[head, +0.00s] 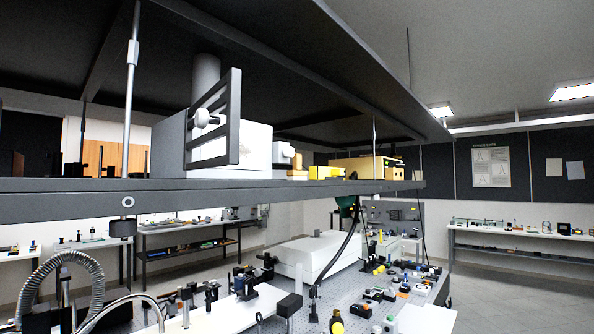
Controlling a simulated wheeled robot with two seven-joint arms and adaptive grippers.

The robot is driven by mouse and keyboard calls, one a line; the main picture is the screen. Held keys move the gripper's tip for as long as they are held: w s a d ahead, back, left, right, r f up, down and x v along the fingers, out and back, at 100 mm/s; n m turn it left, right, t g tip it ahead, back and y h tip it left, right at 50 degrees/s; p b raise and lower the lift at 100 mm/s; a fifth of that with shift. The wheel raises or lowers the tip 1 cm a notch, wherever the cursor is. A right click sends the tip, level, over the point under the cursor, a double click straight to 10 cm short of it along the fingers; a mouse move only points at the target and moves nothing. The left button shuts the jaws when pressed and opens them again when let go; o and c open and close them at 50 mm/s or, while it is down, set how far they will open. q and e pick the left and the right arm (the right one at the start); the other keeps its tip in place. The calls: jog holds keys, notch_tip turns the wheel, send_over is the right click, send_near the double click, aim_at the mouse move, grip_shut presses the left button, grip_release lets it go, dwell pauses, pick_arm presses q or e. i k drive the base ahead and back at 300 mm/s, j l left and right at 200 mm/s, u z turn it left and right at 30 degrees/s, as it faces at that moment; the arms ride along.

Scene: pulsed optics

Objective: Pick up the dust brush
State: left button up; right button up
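I cannot make out a dust brush for sure in the head view. Many small items stand on the grey perforated optical table (262,284), too small to tell apart. A small dark item with a yellow top (336,325) stands at the table's near edge; I cannot tell what it is. Neither of my grippers shows in this view.
A dark overhead shelf (300,190) crosses close in front, carrying a white box (258,146) and a yellow unit (366,167). A white enclosure (313,255) sits on the table. A ribbed hose (75,257) curves at lower left. Floor (520,295) is clear at right.

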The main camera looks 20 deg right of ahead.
aim_at(297, 173)
jog(key=i+l+u, duration=0.15)
jog(key=l+u, duration=0.25)
jog(key=i+l+u, duration=0.1)
jog(key=l+u, duration=0.25)
jog(key=l, duration=0.25)
jog(key=l+u, duration=0.8)
jog(key=l, duration=0.25)
jog(key=k+l+u, duration=0.15)
jog(key=l+u, duration=0.25)
jog(key=l, duration=0.15)
jog(key=k+l+u, duration=0.15)
jog(key=l+u, duration=0.2)
jog(key=k+l+u, duration=0.25)
jog(key=l+u, duration=0.15)
jog(key=l, duration=0.15)
